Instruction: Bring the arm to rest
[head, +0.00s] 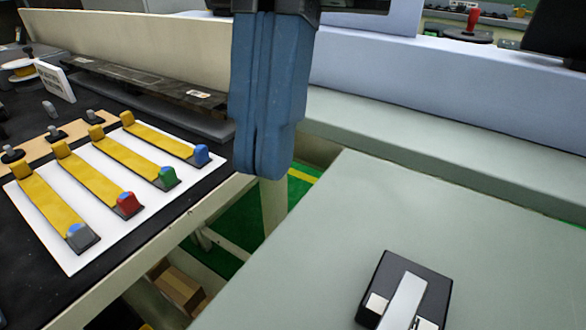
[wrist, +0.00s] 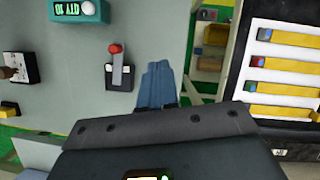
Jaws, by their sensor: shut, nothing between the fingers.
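My gripper (head: 263,165) hangs in the upper middle of the head view, with its long blue fingers pointing down and pressed together. It is shut and empty, above the gap between the left bench and the grey-green table (head: 345,225). In the wrist view the blue fingers (wrist: 158,72) also show side by side, with nothing between them. The fingers look apart from all surfaces. The upper part of my arm is cut off by the top of the head view.
On the left, a white board (head: 72,260) carries several yellow strips (head: 85,182) with coloured clips. A black device with a pale lever (head: 400,295) sits on the table. A teal counter (wrist: 78,10) shows in the wrist view. A pale blue ledge (head: 450,90) runs behind.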

